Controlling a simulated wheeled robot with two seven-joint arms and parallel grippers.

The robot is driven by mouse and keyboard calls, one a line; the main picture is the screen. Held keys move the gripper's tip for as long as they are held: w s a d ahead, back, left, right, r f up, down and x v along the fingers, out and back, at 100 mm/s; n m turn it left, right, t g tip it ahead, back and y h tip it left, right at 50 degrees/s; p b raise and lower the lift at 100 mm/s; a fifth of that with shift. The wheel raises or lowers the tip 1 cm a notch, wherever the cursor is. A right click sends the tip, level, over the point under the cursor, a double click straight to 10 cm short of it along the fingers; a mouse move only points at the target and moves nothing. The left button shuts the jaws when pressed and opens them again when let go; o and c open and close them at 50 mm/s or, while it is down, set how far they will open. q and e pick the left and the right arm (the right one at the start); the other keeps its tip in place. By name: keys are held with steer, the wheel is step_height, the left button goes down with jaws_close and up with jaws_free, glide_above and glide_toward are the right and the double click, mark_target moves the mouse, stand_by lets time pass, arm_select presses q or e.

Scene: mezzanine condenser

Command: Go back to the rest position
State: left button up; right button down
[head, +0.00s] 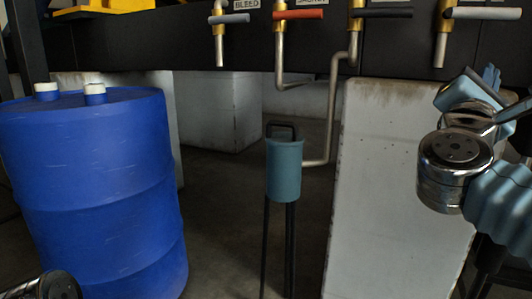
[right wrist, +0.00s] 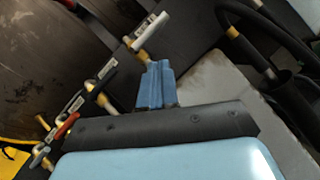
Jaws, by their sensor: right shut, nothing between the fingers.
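My right arm comes in at the right of the head view. Its gripper (head: 490,75) is small there, beyond the shiny wrist joint and partly hidden by it. In the right wrist view the blue fingers of this gripper (right wrist: 156,85) are together with nothing between them. They are apart from the valve with the white handle (right wrist: 150,32), which appears just beyond their tips. My left gripper is not in view; only a dark rounded part of my left arm shows at the bottom left corner of the head view.
Valves with a grey-blue handle (head: 228,19), red handle (head: 298,14), black handle (head: 382,12) and white handle (head: 487,12) line the dark beam. A blue drum (head: 95,190) stands left. A teal canister (head: 284,170) stands mid-view, left of a pale plinth (head: 390,190).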

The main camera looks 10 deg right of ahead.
steer(key=w+a+f+n+y, duration=0.25)
steer(key=w+f+y, duration=0.35)
steer(key=f, duration=0.5)
steer(key=w+a+f+n+y, duration=0.1)
steer(key=w+a+f+y, duration=0.2)
steer(key=w+f, duration=0.65)
steer(key=a+f+m+g+y, duration=0.1)
steer(key=a+f+g+y, duration=0.25)
steer(key=f, duration=1.05)
steer(key=a+f+m+g+y, duration=0.1)
steer(key=a+f+g+y, duration=0.3)
steer(key=f, duration=1.1)
steer(key=s+a+f+m+g+y, duration=0.2)
steer(key=s+a+f+m, duration=0.2)
steer(key=s+f+m, duration=0.45)
steer(key=s+a+f+m+g+y, duration=0.2)
steer(key=s+a+f+m, duration=0.3)
steer(key=f, duration=0.7)
steer(key=s+a+f+m+g+y, duration=0.2)
steer(key=s+a+f+m, duration=0.3)
steer(key=s+f, duration=0.5)
step_height(320, 180, up, 14)
steer(key=d+m+p, duration=0.1)
steer(key=m+p, duration=0.1)
steer(key=p, duration=1.4)
steer(key=shift+r+p, duration=0.25)
steer(key=shift+p, duration=0.05)
